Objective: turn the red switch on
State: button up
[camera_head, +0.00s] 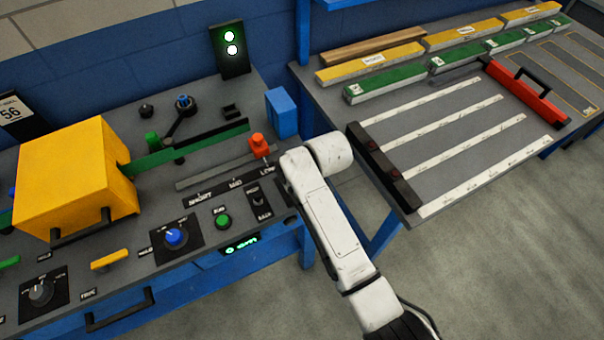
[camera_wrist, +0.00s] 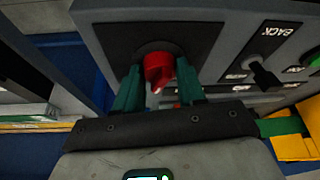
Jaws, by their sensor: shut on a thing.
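The red switch (camera_wrist: 156,66) is a round red knob on a dark square plate, seen in the upper middle of the wrist view. My gripper (camera_wrist: 160,78) has a green finger on each side of the knob and is shut on it. The fingers hide the sides of the knob, and I cannot tell its setting. In the head view the switch and the fingers are hidden behind my white arm, at the right end of the grey control panel (camera_head: 178,206).
Left of my arm in the head view are a black toggle (camera_head: 254,199) by a BACK label, a green button (camera_head: 223,221), a blue knob (camera_head: 175,237) and an orange-red slider handle (camera_head: 258,144). A yellow box (camera_head: 75,175) stands farther left. A grey side table (camera_head: 440,165) is right.

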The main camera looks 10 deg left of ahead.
jog(key=shift+m+t+h+p, duration=0.3)
jog(key=shift+m+h, duration=0.1)
jog(key=shift+m, duration=0.9)
jog(key=shift+a, duration=0.1)
jog(key=o, duration=1)
jog(key=shift+s+r, duration=0.1)
jog(key=v, duration=1)
jog(key=shift+s+r, duration=0.15)
jog(key=shift+r, duration=0.15)
